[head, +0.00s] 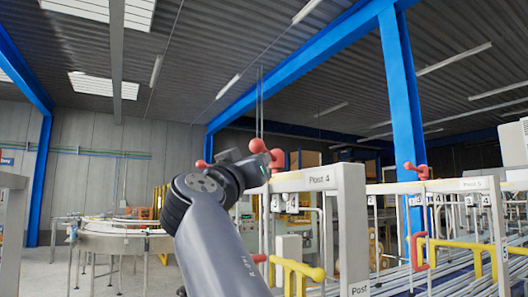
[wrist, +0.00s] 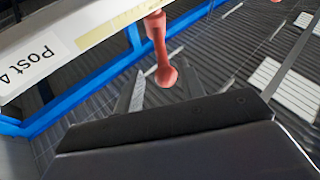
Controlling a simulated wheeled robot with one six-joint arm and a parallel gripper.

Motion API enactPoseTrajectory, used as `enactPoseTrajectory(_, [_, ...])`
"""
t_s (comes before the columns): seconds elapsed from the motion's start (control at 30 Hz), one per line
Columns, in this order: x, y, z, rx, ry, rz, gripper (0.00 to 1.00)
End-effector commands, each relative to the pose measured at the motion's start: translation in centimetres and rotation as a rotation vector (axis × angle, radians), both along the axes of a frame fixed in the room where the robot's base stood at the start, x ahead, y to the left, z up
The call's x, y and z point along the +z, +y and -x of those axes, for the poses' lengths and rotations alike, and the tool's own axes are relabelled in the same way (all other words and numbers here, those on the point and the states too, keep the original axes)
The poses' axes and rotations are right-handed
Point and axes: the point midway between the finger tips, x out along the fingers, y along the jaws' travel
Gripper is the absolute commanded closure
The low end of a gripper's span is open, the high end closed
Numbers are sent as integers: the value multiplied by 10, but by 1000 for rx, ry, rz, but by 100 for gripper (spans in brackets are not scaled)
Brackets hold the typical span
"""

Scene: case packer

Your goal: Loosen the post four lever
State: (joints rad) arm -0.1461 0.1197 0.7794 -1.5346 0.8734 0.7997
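The red post four lever (head: 277,157) stands on top of the white frame labelled "Post 4" (head: 319,179), at its left end in the head view. The fingers look apart, one on each side of the knob. I cannot tell whether they touch it. The gripper body hides the fingers' lower parts in the wrist view.
A white frame labelled "Post 5" (head: 478,184) with another red lever (head: 416,171) stands to the right. Yellow guard rails (head: 297,270) and a red handle (head: 420,252) are low in front. A round conveyor table (head: 118,239) stands behind my arm at left.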

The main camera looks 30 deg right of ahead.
Motion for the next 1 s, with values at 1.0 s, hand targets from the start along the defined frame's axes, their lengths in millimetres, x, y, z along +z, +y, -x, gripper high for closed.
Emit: enactPoseTrajectory(1.0, [29, -53, -49, 2, 1, -1, 74])
